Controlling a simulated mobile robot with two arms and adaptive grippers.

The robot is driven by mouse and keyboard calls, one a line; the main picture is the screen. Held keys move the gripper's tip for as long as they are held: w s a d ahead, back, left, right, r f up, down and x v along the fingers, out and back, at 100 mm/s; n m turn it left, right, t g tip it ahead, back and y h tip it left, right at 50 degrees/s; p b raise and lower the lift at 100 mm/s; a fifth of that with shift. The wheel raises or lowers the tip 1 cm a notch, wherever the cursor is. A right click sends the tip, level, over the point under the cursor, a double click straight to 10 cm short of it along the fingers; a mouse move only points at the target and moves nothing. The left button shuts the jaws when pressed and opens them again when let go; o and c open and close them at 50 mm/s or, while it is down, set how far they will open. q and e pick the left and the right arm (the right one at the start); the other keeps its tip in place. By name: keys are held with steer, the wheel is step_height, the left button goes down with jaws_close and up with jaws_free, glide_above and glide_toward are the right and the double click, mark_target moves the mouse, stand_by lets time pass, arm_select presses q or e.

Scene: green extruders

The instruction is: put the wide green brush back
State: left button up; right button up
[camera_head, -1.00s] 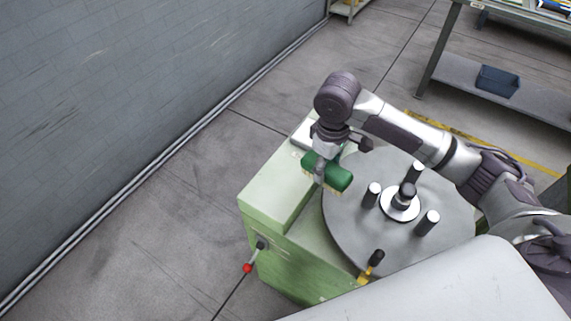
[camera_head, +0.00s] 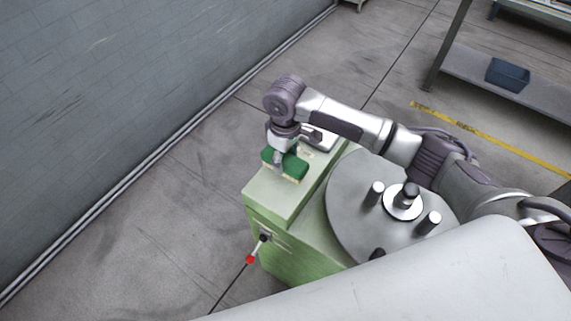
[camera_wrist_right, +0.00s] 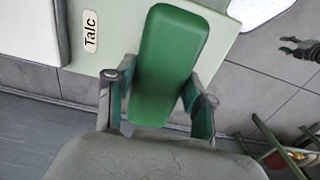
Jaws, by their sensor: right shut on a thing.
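The wide green brush (camera_head: 291,165) has a green back and pale bristles facing down. My right gripper (camera_head: 279,160) is shut on it, over the light green top of the machine (camera_head: 268,196). In the right wrist view the brush (camera_wrist_right: 170,65) lies lengthwise between the two fingers of the right gripper (camera_wrist_right: 160,100). A "Talc" label (camera_wrist_right: 90,31) is on the green surface beside it. I cannot tell whether the bristles touch that surface. My left gripper is not in view.
A round grey turntable (camera_head: 350,205) with several upright posts is right of the brush. A lever with a red knob (camera_head: 250,259) sticks out of the machine's front. A grey wall (camera_head: 120,90) stands at left. A shelf with a blue bin (camera_head: 507,74) is far right.

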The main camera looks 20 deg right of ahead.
mark_target(285, 158)
step_height(285, 158, down, 4)
steer(key=shift+r+p, duration=0.25)
steer(key=shift+p, duration=0.15)
steer(key=shift+f, duration=0.2)
steer(key=o, duration=1.1)
steer(key=shift+f, duration=0.1)
step_height(285, 158, up, 12)
steer(key=shift+r+b, duration=0.15)
steer(key=shift+b, duration=0.55)
